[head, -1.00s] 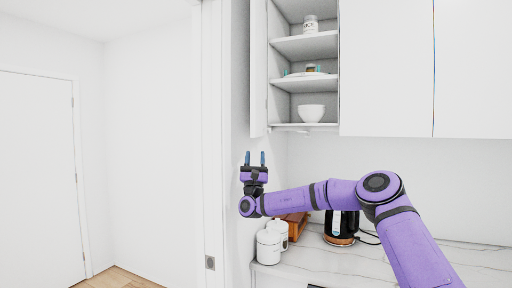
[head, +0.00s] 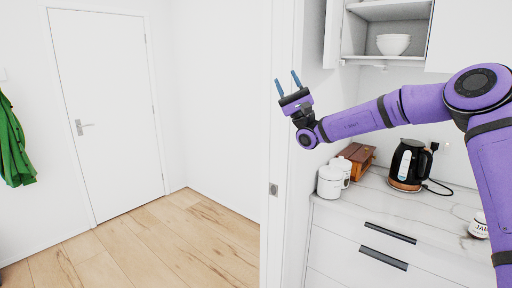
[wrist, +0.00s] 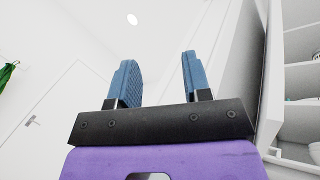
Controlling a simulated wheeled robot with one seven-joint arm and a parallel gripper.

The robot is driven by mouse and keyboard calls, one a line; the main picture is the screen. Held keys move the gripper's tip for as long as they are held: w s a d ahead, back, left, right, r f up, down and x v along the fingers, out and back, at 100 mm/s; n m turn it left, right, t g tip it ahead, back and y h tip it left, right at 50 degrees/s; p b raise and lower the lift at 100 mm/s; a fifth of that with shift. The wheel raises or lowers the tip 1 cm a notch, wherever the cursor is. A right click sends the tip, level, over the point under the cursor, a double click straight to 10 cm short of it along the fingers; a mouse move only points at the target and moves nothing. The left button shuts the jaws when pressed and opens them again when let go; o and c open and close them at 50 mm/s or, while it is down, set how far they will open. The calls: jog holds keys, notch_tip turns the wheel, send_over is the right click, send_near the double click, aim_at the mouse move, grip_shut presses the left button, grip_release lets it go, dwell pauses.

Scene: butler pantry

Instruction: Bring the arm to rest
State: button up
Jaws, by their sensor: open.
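My purple arm reaches in from the right in the head view. My gripper (head: 288,82) is raised in front of the white wall edge, left of the open cabinet, with its blue fingers pointing up. In the wrist view the fingers of my gripper (wrist: 156,82) stand apart with nothing between them. The gripper is open, empty and touches nothing that I can see.
Right of the gripper is an open wall cabinet (head: 372,55) holding white bowls (head: 393,45). On the counter (head: 400,203) stand white canisters (head: 330,182), a wooden box (head: 357,157), a black kettle (head: 407,165) and a jar (head: 479,226). A closed door (head: 105,110) and clear floor (head: 160,245) lie left.

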jog(key=s+a+f+n+g+h, duration=0.2)
jog(key=s+a+n+g+h, duration=0.3)
jog(key=s, duration=0.4)
jog(key=s+a+f+n+g+h, duration=0.25)
jog(key=s+a+g+h, duration=0.35)
jog(key=s, duration=0.3)
jog(key=s+d+f+h, duration=0.2)
jog(key=s+f+h, duration=0.15)
jog(key=s, duration=0.35)
jog(key=s+d+f+m+t+h, duration=0.1)
jog(key=s+d+f+t+h, duration=0.1)
jog(key=s+d+t+h, duration=0.2)
jog(key=s+d+f+m+t+h, duration=0.2)
jog(key=s+d+h, duration=0.9)
jog(key=s+d, duration=0.7)
jog(key=d+f+t, duration=0.1)
jog(key=d+t, duration=0.1)
jog(key=d, duration=0.4)
